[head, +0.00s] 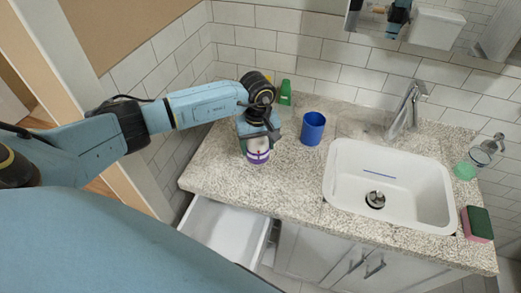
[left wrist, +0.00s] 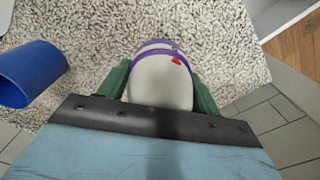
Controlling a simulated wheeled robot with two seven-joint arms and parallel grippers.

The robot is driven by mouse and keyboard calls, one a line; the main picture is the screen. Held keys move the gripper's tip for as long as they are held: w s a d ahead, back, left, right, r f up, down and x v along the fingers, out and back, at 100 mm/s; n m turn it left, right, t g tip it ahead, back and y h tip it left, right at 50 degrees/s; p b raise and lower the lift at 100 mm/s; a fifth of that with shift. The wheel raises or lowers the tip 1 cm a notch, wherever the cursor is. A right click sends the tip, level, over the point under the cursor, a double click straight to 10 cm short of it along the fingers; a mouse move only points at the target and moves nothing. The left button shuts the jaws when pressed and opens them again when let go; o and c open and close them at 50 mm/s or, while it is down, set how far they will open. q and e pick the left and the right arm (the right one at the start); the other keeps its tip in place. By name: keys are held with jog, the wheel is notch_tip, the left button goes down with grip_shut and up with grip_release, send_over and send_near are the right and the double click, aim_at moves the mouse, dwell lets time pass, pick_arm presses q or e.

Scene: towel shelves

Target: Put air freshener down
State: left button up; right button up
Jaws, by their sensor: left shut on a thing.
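The air freshener (head: 258,156) is a white can with a purple band, over the left part of the speckled countertop (head: 222,165). My left gripper (head: 258,140) is shut on it from above. In the left wrist view the can (left wrist: 160,80) sits between the green fingers of the left gripper (left wrist: 162,88). The can looks roughly upright, close to the counter. I cannot tell whether its base touches the counter. My right gripper is not in view.
A blue cup (head: 312,129) stands right of the can, and a green object (head: 285,93) is behind. A white sink (head: 350,190) with a faucet (head: 406,110) takes the right side. A sponge (head: 477,224) lies at the right edge. An open drawer (head: 225,232) is below the counter.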

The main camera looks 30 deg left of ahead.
aim_at(258, 154)
pick_arm(q)
jog(key=shift+w+f, duration=0.1)
jog(key=shift+f, duration=2.1)
jog(key=shift+f, duration=0.2)
jog(key=o, duration=1.2)
jog(key=shift+c, duration=0.2)
notch_tip(258, 154, up, 12)
jog(key=shift+r+b, duration=0.2)
jog(key=shift+b, duration=0.2)
